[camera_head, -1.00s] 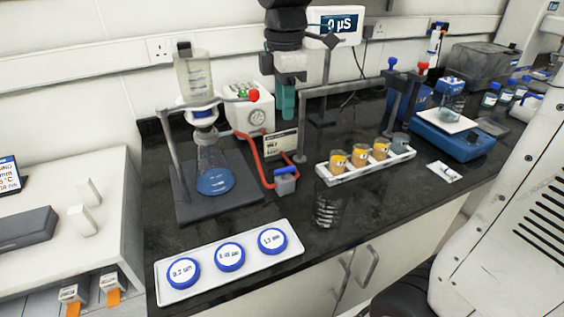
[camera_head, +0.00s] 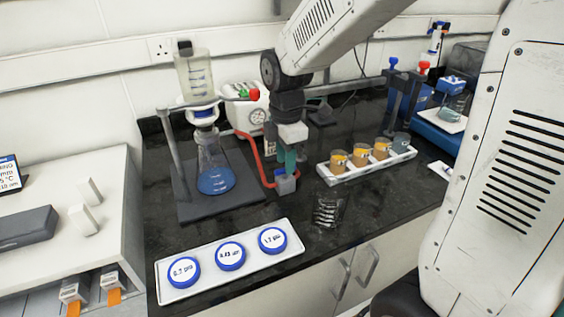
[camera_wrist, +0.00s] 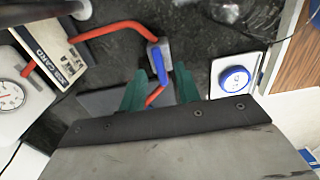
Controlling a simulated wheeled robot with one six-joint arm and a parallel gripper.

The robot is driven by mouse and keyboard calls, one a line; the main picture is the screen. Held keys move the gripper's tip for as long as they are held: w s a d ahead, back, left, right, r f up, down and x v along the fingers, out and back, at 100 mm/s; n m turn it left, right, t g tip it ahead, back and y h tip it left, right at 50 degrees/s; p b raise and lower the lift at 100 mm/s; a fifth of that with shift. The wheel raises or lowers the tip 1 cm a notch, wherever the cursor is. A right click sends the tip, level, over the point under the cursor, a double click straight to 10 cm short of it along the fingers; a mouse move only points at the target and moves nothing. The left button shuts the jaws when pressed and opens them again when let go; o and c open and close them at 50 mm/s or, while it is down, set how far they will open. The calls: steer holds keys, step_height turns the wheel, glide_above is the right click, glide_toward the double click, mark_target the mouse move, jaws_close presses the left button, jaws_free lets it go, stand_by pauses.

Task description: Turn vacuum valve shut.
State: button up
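The vacuum valve is a small grey block (camera_head: 286,186) on the red hose (camera_head: 262,165), with a blue lever handle (camera_wrist: 158,62) on top. In the wrist view the handle lies lengthwise along the picture. My gripper (camera_head: 286,160) points down right above the valve, its teal fingers partly hiding the handle in the head view. In the wrist view my gripper (camera_wrist: 160,74) is open, with one finger on each side of the handle's near end and gaps between. Contact with the handle is not visible.
A filter flask (camera_head: 214,175) on a stand is left of the valve. The vacuum pump (camera_head: 250,112) and a printed card (camera_wrist: 62,50) are behind. A rack of sample cups (camera_head: 372,165) is to the right. A white tray (camera_head: 215,283) with blue-rimmed discs lies in front.

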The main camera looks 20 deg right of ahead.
steer(key=shift+f, duration=0.65)
